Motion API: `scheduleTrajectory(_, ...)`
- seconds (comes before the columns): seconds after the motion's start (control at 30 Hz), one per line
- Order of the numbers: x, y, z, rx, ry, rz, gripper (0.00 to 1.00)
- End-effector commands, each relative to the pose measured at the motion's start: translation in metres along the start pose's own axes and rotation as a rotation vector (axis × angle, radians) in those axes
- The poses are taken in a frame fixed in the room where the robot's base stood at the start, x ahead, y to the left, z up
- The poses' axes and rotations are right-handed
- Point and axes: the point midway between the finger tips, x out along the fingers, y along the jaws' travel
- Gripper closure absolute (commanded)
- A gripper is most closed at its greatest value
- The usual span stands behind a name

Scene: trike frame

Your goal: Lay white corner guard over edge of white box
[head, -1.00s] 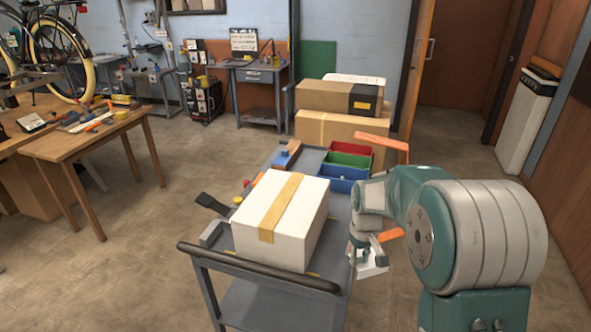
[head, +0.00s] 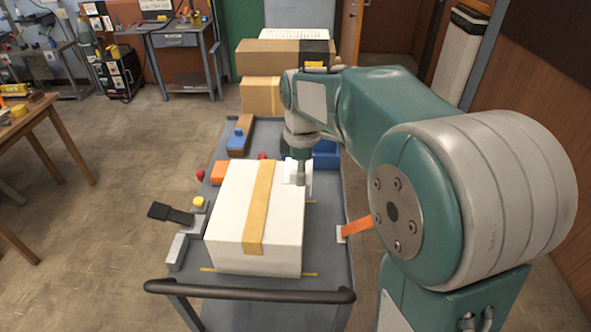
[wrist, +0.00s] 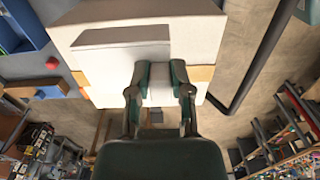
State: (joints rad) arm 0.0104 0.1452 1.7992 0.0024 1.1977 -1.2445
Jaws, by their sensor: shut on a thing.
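The white box (head: 228,215), with a tan tape strip along its top, sits on the grey cart; it also fills the upper middle of the wrist view (wrist: 200,38). My gripper (head: 303,182) is at the box's far right corner. In the wrist view my gripper (wrist: 161,78) is shut on the white corner guard (wrist: 122,53), whose pale face shows just beyond the fingers against the box. In the head view only a bit of the guard (head: 291,167) shows beside the gripper. Whether it rests on the box or hovers is unclear.
The grey cart (head: 335,275) has a dark handle (head: 250,291) at its near side. Blue bins (head: 326,155) stand behind my gripper. A black-handled tool (head: 172,213), a yellow button (head: 199,203) and an orange block (head: 219,172) lie left of the box. Cardboard boxes (head: 262,95) stand beyond.

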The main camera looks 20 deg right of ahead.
Motion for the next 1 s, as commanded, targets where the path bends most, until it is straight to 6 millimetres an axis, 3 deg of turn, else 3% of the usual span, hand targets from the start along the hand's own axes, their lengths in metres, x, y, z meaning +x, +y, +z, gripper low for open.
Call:
scheduleTrajectory(0.17, 0.002, -0.001, -0.001, -0.001, -0.004, 0.005, 1.0)
scheduleTrajectory(1.0, 0.059, -0.001, -0.001, 0.0, -0.004, 0.003, 1.0)
